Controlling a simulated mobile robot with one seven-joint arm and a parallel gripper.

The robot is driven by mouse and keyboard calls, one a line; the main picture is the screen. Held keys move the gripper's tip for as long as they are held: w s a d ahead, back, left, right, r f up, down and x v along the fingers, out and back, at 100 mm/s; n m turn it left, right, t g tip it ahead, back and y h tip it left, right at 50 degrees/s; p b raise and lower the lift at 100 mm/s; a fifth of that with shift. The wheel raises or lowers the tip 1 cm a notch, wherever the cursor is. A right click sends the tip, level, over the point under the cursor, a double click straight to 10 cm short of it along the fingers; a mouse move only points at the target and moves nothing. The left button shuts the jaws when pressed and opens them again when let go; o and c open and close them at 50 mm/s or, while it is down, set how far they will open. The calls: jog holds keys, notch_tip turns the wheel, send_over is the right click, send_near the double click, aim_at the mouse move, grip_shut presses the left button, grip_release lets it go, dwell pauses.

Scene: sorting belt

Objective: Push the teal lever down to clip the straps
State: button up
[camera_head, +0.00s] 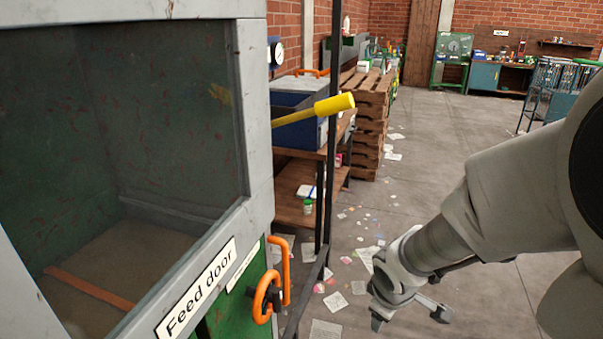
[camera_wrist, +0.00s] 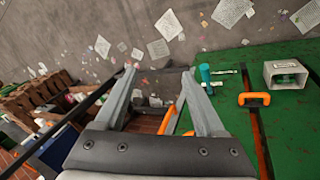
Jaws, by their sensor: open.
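A teal cylindrical grip (camera_wrist: 205,76) stands out from the green machine panel (camera_wrist: 289,125) in the wrist view, just right of my right finger. It looks like the teal lever; a thin rod lies close to it. I cannot make out the teal lever in the head view. No straps can be picked out in either view. My gripper (camera_head: 409,313) is at the lower right of the head view, pointing down, apart from the machine. Its fingers are spread and empty; the wrist view (camera_wrist: 160,75) shows open space and floor between them.
The machine's feed door (camera_head: 203,288) fills the left of the head view. An orange handle (camera_head: 266,297) and a yellow-ended lever (camera_head: 334,104) stick out from its side. A grey box (camera_wrist: 287,75) is on the green panel. Papers litter the otherwise clear floor (camera_head: 430,140).

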jog(key=w+a+f+n+y+b, duration=0.1)
jog(key=a+f+b, duration=0.3)
jog(key=f, duration=0.6)
jog(key=w+a+f+n+y+b, duration=0.2)
jog(key=a+f+b, duration=0.3)
jog(key=f, duration=0.6)
jog(key=w+a+f+n+g+y+b, duration=0.1)
jog(key=a+f+b, duration=0.4)
jog(key=f, duration=0.6)
jog(key=shift+w+a+f+n+y, duration=0.1)
jog(key=shift+w+f+n+y, duration=0.1)
jog(key=shift+w+n+y, duration=0.6)
grip_shut()
